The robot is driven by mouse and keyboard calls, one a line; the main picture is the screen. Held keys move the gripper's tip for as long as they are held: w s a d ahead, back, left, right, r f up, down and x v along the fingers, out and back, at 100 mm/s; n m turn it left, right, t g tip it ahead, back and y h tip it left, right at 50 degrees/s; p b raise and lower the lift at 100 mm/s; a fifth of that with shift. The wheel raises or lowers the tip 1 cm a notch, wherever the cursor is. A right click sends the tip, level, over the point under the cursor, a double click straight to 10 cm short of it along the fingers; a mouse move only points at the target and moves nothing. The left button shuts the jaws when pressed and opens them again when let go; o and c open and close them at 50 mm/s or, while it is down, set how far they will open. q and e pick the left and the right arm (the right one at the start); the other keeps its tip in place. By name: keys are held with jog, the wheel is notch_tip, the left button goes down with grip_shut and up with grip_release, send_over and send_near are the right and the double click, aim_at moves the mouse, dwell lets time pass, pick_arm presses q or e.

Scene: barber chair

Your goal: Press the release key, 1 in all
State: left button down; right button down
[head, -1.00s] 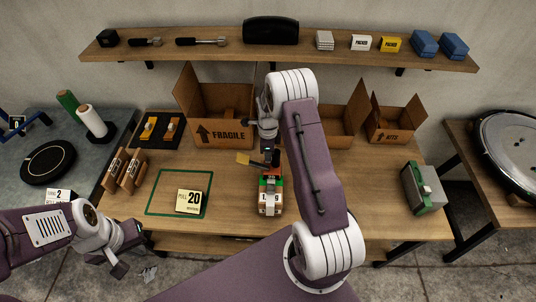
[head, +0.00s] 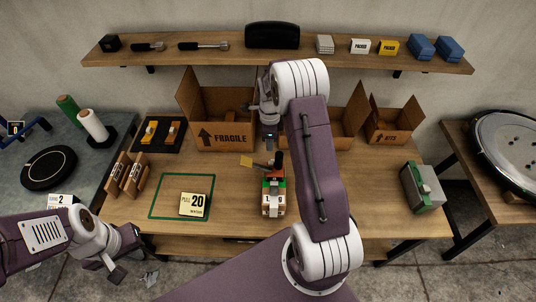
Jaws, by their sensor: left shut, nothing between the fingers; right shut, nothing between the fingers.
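A small device (head: 273,203) with white, green and orange parts stands on the workbench's front middle. I cannot tell which part is the release key. My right gripper (head: 270,140) is shut and empty. It points down behind and above the device, apart from it in the picture; its fingertips are small and dark. My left gripper (head: 119,274) is shut and empty, low at the left, off the bench's front edge.
Open cardboard boxes (head: 226,138) stand along the back. A grey-green machine (head: 422,187) sits at the right. The bench (head: 375,205) is clear between it and my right arm.

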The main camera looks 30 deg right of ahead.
pick_arm(q)
jog(key=shift+d+f, duration=0.2)
pick_arm(e)
jog(key=r, duration=0.4)
jog(key=shift+d+r, duration=0.1)
jog(key=shift+d, duration=0.1)
pick_arm(q)
jog(key=shift+s+d, duration=0.1)
pick_arm(e)
jog(key=shift+d, duration=0.15)
jog(key=shift+a, duration=0.2)
